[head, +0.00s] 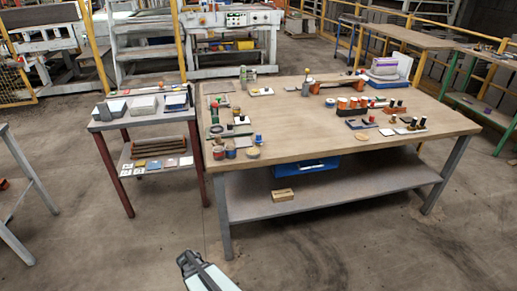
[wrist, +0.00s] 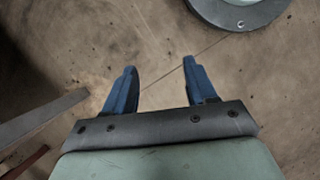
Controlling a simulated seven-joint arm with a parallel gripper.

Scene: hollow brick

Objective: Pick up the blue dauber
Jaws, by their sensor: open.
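A small blue object (head: 258,139), possibly the blue dauber, stands near the front left corner of the large wooden table in the head view. It is too small to tell its shape for certain. Round containers stand just left of it, one of them with a blue-grey side (head: 231,152). My gripper (wrist: 159,66) shows in the wrist view with two blue fingers wide apart and nothing between them. It points at bare concrete floor, with no dauber in that view. In the head view, part of my arm shows at the bottom, well in front of the table.
The wooden table (head: 320,128) carries tools, orange-topped pots (head: 342,103) and dark bottles. A smaller red-legged table (head: 140,116) stands to its left with boxes. Below the large table are a lower shelf, a blue case (head: 306,166) and a small carton (head: 283,195). The floor in front is clear.

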